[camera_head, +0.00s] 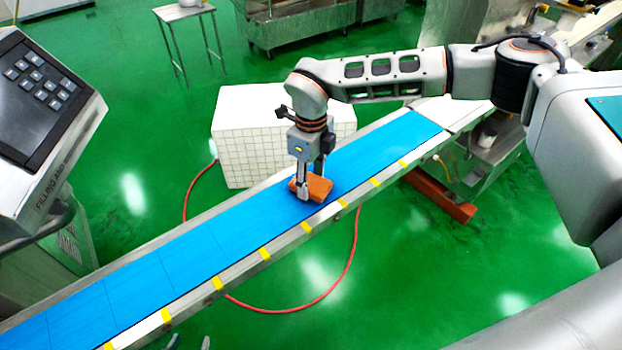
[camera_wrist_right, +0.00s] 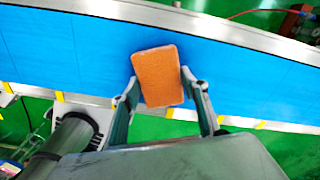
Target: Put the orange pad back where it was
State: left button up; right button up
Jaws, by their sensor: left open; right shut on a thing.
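The orange pad (camera_head: 319,187) is a small rectangular block at the middle of the blue conveyor belt (camera_head: 225,240). My right gripper (camera_head: 303,194) comes down on it from above and is shut on it. In the right wrist view the pad (camera_wrist_right: 158,75) sits between the two fingertips of the gripper (camera_wrist_right: 160,85), over the blue belt (camera_wrist_right: 70,50). I cannot tell whether the pad touches the belt or is held just above it. Only the fingertips of my left gripper (camera_head: 189,343) show at the bottom edge of the head view, apart and empty.
The belt has metal side rails with yellow marks (camera_head: 305,226). A white tiled block (camera_head: 240,150) stands behind it. A control panel (camera_head: 35,85) is at the left. A red hose (camera_head: 345,270) lies on the green floor. The belt is clear on both sides of the pad.

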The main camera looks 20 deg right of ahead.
aim_at(311, 182)
jog(key=shift+f, duration=0.2)
jog(key=o, duration=1.1)
jog(key=shift+c, duration=0.2)
jog(key=shift+r, duration=0.1)
notch_tip(311, 182, up, 12)
jog(key=shift+r, duration=0.15)
